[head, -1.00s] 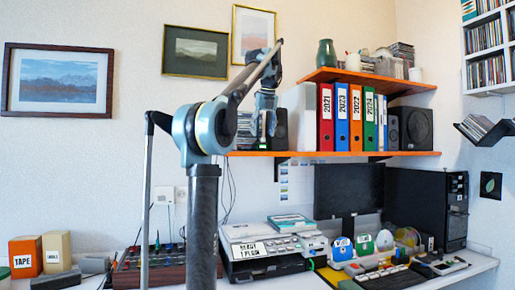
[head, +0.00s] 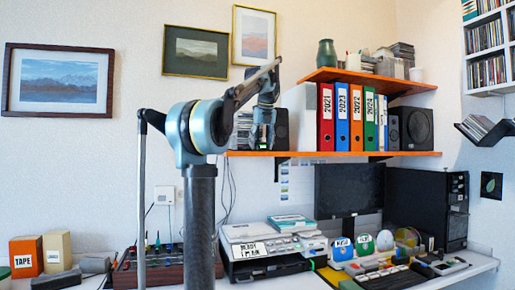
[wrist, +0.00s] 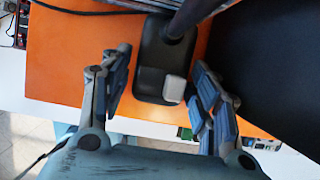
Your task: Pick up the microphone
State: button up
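The microphone (wrist: 152,85) shows in the wrist view as a black rounded base with a pale square button and a dark stem rising out of the top of the picture. It stands on the orange lower shelf (wrist: 75,65). My gripper (wrist: 160,63) is open, with one finger on each side of the base and a gap to the left finger. I cannot tell whether the right finger touches the base. In the head view my gripper (head: 263,143) hangs at the left end of the shelf and hides the microphone.
A black speaker (wrist: 268,70) stands close to the right of my fingers. The upper shelf (head: 345,75) begins right of my gripper. A crowded desk lies below.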

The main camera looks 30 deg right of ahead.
jog(key=c, duration=0.9)
jog(key=shift+r, duration=0.1)
